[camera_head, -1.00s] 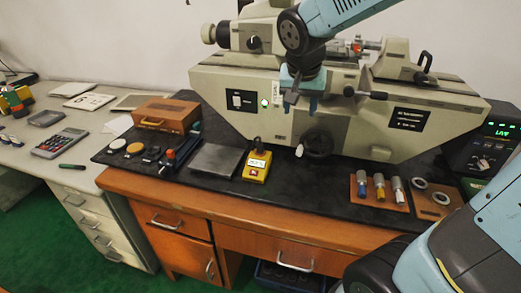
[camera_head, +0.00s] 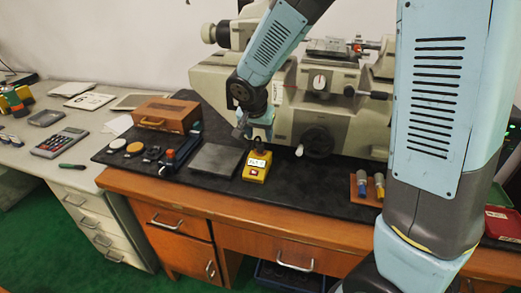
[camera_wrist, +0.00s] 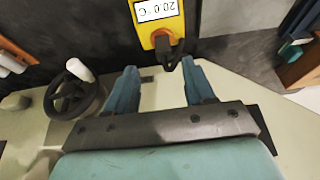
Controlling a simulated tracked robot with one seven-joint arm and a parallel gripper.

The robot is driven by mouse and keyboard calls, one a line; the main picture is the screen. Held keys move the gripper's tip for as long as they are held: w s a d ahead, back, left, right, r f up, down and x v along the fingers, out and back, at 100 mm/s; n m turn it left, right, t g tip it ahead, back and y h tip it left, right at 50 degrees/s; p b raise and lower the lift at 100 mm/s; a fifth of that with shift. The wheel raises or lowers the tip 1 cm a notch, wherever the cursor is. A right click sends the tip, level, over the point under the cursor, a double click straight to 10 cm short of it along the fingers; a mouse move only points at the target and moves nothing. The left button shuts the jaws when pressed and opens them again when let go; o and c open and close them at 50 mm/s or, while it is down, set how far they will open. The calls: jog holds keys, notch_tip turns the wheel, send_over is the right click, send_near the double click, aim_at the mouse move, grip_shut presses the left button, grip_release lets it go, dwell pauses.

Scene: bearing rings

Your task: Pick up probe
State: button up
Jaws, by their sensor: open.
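A yellow meter (camera_head: 254,173) with a white display stands on the black bench mat. In the wrist view the meter (camera_wrist: 147,32) reads 20.0 °C, and a black piece (camera_wrist: 170,50), which looks like the probe, sits at its near end. My gripper (camera_head: 254,131) is open and empty, above and behind the meter in the head view. In the wrist view its two blue fingers (camera_wrist: 158,68) are spread, with the black piece ahead of them and roughly between their tips. I cannot tell the height gap exactly.
A large beige measuring machine (camera_head: 220,88) with a black handwheel (camera_head: 317,143) stands close behind. A grey plate (camera_head: 215,160) and a wooden box (camera_head: 166,114) lie to the left. A wooden holder (camera_head: 365,194) with cylinders is to the right, partly hidden by my arm.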

aim_at(260, 143)
jog(key=shift+w+a+x, duration=0.1)
jog(key=shift+x, duration=1.7)
jog(key=shift+w+a+x, duration=0.1)
jog(key=shift+a+x, duration=0.05)
jog(key=shift+x, duration=1.65)
jog(key=shift+r, duration=0.1)
jog(key=c, duration=0.9)
jog(key=shift+o, duration=0.2)
